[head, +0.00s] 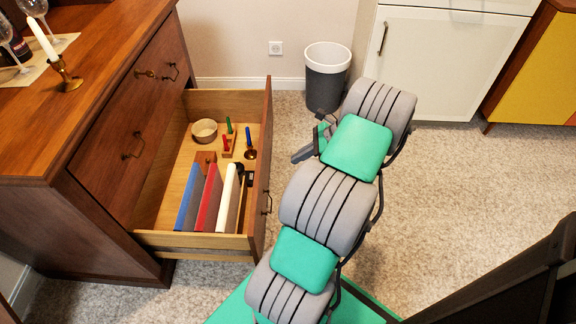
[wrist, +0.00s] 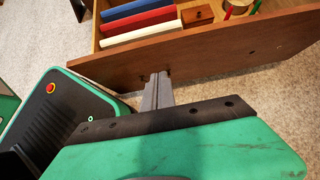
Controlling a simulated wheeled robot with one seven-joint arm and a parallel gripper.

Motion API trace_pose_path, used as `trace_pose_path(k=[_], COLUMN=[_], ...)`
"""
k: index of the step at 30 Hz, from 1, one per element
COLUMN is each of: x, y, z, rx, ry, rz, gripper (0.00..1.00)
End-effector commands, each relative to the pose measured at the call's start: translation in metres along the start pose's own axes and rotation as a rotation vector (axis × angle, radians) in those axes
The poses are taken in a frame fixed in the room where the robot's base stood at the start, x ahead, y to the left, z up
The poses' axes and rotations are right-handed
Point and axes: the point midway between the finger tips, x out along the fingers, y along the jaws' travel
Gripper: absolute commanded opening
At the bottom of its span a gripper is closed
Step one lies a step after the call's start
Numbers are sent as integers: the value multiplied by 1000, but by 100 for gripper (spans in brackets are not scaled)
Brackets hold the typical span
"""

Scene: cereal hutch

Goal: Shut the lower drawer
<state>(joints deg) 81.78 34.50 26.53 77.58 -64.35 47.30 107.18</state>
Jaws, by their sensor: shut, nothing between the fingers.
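The lower drawer (head: 262,180) of the brown wooden hutch is pulled far out, its inside visible from above. A dark handle (head: 267,202) sits on its front. In the wrist view the drawer front (wrist: 225,47) crosses the top of the picture. My gripper (head: 296,157) is shut and empty, on the outer side of the drawer front. In the wrist view its fingertips (wrist: 158,77) overlap the front's lower edge, close to the handle. I cannot tell whether they touch it.
The drawer holds blue, red and white books (head: 207,198), a bowl (head: 204,131) and several small items. The closed upper drawer (head: 125,140) is above. A grey bin (head: 327,80) stands by the wall. A candle (head: 42,40) and glasses stand on the hutch top. Carpet is clear at right.

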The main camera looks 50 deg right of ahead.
Motion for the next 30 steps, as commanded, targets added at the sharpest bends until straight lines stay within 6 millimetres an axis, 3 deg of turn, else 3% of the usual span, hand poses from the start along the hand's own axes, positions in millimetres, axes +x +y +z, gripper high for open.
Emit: trace_pose_path(k=[3,11,12,19,30], x=[31,88,92,108,108], y=[1,1,1,0,1], z=[-4,-4,4,26,28], rx=[0,-2,-5,-3,0], ry=[-1,0,2,2,1], rz=[4,4,3,1,1], gripper=[0,0,0,0,0])
